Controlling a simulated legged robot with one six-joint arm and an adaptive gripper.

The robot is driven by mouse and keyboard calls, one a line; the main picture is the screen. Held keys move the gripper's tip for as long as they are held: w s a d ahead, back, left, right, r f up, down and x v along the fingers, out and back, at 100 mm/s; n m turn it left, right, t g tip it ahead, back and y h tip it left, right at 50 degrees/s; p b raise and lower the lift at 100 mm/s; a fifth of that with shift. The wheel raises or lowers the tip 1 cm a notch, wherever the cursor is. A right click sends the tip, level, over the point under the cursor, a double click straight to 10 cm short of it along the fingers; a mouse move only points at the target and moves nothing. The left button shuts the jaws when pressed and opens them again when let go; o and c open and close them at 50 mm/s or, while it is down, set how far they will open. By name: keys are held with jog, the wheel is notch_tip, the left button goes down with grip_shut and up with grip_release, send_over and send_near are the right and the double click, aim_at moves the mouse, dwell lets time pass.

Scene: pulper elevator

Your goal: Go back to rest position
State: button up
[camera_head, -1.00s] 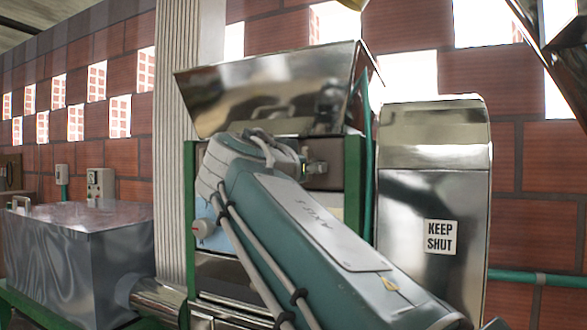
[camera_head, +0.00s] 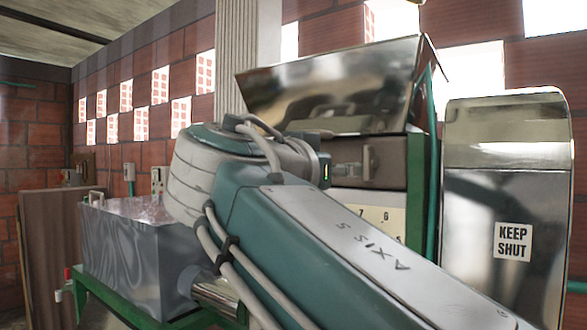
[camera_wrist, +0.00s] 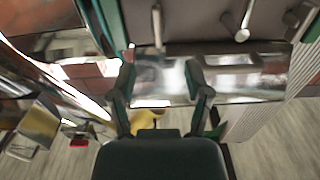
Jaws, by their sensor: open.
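My teal and grey arm (camera_head: 330,235) reaches from the lower right of the head view up to a bend in front of the machine. In the wrist view my gripper (camera_wrist: 161,82) is open, with its two dark fingers well apart and nothing between them. The gripper's fingers cannot be made out in the head view. The machine with a raised shiny metal lid (camera_head: 335,85) stands behind my arm, partly hidden by it. In the wrist view a brown panel with metal rods (camera_wrist: 200,22) lies beyond the fingertips.
A tall metal cover marked KEEP SHUT (camera_head: 512,190) stands at the right. A metal box (camera_head: 125,255) on a green frame is at the left, with a brown board (camera_head: 45,240) beside it. A brick wall (camera_head: 140,75) closes off the back. Wooden floor shows in the wrist view (camera_wrist: 275,150).

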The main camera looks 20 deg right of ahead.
jog(key=shift+s+a, duration=0.25)
jog(key=shift+f, duration=0.1)
notch_tip(320, 180, down, 21)
jog(key=s+d+n+g+y, duration=0.2)
jog(key=n+y, duration=0.5)
jog(key=s+a+f+n+g+y, duration=0.1)
jog(key=s+a+f+y, duration=0.1)
jog(key=f, duration=0.9)
jog(key=s+a+f+n+g+y, duration=0.2)
jog(key=s+f+y, duration=0.3)
jog(key=f, duration=0.6)
jog(key=s, duration=0.2)
jog(key=shift+s+a+f+n, duration=0.15)
jog(key=shift+s+a+n, duration=0.15)
jog(key=shift+a, duration=0.1)
jog(key=shift+c, duration=0.4)
jog(key=shift+d, duration=0.1)
